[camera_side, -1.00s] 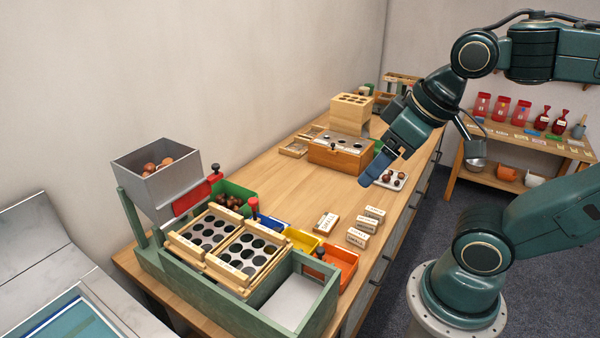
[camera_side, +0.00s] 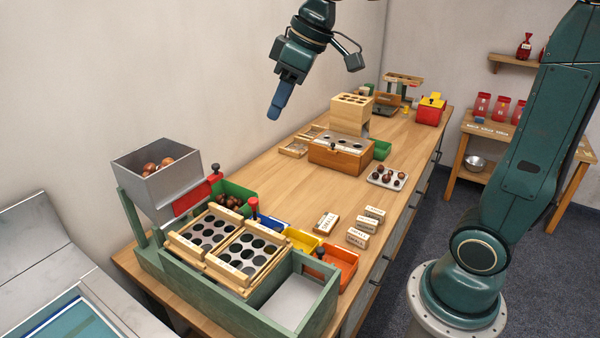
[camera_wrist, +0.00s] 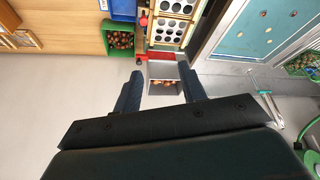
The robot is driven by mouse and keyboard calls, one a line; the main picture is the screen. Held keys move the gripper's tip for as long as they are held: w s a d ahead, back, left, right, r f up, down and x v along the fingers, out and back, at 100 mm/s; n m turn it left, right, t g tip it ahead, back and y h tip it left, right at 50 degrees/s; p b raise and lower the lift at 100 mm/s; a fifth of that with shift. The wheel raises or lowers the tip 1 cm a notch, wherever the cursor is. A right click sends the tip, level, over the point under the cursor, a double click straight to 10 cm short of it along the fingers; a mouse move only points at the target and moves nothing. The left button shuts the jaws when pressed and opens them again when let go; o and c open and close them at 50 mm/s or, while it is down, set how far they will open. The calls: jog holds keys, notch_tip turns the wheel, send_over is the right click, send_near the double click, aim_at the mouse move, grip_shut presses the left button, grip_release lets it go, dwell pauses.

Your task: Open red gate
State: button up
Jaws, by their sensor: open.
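Chestnuts (camera_side: 158,163) lie in the hopper. In the wrist view the hopper (camera_wrist: 155,72) shows between my fingers, with the red gate (camera_wrist: 154,57) along its upper edge. My gripper (camera_side: 274,113) is open and empty, high above the table and well to the right of the gate in the side view. It also shows in the wrist view (camera_wrist: 162,85).
A green frame with perforated sorting trays (camera_side: 240,250) stands below the hopper. Green (camera_side: 237,193), blue, yellow (camera_side: 302,240) and orange (camera_side: 338,263) bins sit beside it. A wooden block stand (camera_side: 351,114) is farther back. The table middle (camera_side: 285,185) is clear.

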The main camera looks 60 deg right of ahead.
jog(key=w+d+f+n, duration=0.2)
jog(key=w+d, duration=0.1)
jog(key=w, duration=0.7)
jog(key=n+g+y, duration=0.1)
jog(key=n, duration=0.2)
send_over(217, 164)
jog(key=s+d, duration=0.4)
notch_tip(217, 164, down, 5)
jog(key=shift+s+r, duration=0.1)
jog(key=x, duration=1.3)
jog(key=shift+a+f, duration=0.3)
jog(key=shift+f, duration=0.05)
jog(key=shift+c, duration=0.2)
jog(key=shift+d, duration=0.1)
grip_shut()
